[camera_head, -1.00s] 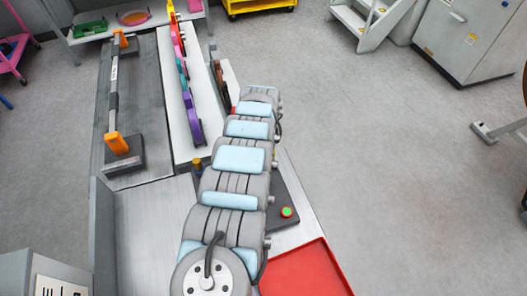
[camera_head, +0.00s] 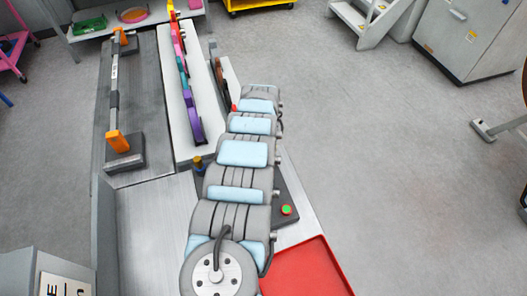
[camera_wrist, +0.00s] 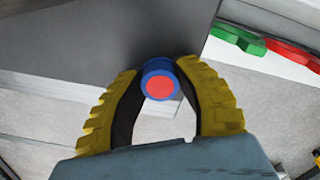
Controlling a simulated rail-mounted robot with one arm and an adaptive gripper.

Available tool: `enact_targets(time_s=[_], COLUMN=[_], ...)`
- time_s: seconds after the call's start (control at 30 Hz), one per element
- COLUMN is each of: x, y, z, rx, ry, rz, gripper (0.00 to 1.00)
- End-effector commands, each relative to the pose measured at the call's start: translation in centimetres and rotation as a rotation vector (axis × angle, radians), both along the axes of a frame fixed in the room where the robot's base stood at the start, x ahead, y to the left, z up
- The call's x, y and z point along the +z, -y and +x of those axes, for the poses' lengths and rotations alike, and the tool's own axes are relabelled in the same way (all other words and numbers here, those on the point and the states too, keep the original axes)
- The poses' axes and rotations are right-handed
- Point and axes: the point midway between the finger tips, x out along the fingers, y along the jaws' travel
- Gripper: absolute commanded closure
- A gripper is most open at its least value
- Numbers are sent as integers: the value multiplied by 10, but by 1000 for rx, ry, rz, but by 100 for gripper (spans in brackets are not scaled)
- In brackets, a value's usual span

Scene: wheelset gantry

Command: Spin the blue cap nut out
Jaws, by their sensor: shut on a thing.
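The blue cap nut (camera_wrist: 159,69) shows in the wrist view, a round blue piece with a red disc on its face toward the camera. It sits between the tips of my gripper (camera_wrist: 159,78), whose yellow fingers with dark inner pads curve in from both sides. The gripper is shut on the nut. A dark grey plate (camera_wrist: 95,40) lies behind it. What the nut is seated on is hidden. In the head view my arm hides the gripper and the nut.
In the head view, a red tray (camera_head: 303,272) lies at the lower right of the bench. A dark base carries a green button (camera_head: 286,210) beside my arm. A white rail (camera_head: 186,120) holds several coloured pieces. A bar with orange ends (camera_head: 114,95) lies left.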

Motion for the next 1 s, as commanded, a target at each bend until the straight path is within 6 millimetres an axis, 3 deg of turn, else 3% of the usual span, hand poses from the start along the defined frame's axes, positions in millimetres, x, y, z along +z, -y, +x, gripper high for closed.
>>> enact_targets(time_s=[0.03, 0.1, 0.57, 1.0], x=[-2, -2, 5, 46], y=[0, 0, 0, -1], z=[0, 0, 0, 1], rx=[0, 0, -1, -1], ry=[1, 0, 0, 2], rz=[-1, 0, 0, 1], gripper=[58, 38, 38, 38])
